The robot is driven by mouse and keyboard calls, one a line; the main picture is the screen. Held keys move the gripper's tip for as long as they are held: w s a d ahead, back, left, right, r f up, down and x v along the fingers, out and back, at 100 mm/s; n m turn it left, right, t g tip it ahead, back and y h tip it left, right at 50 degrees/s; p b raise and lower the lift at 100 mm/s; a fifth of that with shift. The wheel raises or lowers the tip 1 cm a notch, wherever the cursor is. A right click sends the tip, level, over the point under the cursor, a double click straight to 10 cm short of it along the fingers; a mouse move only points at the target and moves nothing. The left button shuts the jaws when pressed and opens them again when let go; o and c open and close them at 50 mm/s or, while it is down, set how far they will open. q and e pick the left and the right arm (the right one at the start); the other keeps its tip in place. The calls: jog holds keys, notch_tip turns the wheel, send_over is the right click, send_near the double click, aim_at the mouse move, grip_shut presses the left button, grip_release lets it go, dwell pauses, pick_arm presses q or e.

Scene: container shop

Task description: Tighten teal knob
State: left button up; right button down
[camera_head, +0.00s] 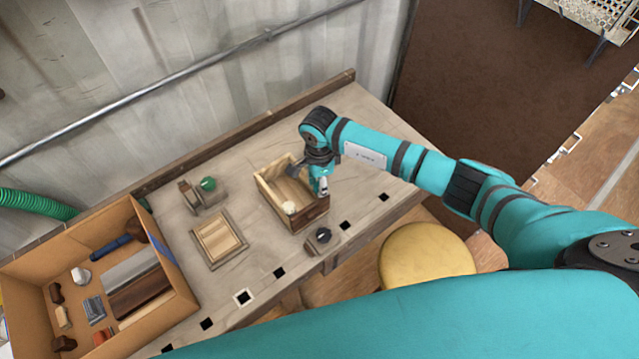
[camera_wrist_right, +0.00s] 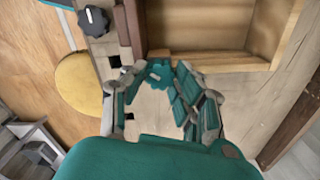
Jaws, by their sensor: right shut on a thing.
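My right gripper (camera_head: 320,190) is at the right side of an open wooden box (camera_head: 270,199) on the workbench. In the right wrist view, its fingers (camera_wrist_right: 160,78) close around a small lobed teal knob (camera_wrist_right: 159,69) beside the box wall (camera_wrist_right: 215,62). The knob is partly covered by the fingers, and its mounting is hard to make out. In the head view the gripper hides this knob. My left gripper is out of view.
A green round knob (camera_head: 208,183) tops a small wooden fixture at the left of the bench. A shallow wooden tray (camera_head: 243,243) and a dark knob (camera_head: 323,235) stand nearby. A cardboard box (camera_head: 172,262) holds several items. A yellow stool (camera_head: 425,255) stands in front.

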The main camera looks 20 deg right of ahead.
jog(key=m+b, duration=0.2)
jog(key=m, duration=0.2)
jog(key=shift+f, duration=0.1)
jog(key=m+b, duration=0.2)
jog(key=m, duration=0.2)
jog(key=m+b, duration=0.1)
jog(key=m, duration=0.2)
jog(key=shift+m, duration=0.3)
jog(key=shift+m+b, duration=0.65)
jog(key=shift+m, duration=0.85)
jog(key=c, duration=1)
grip_release()
notch_tip(320, 180, up, 12)
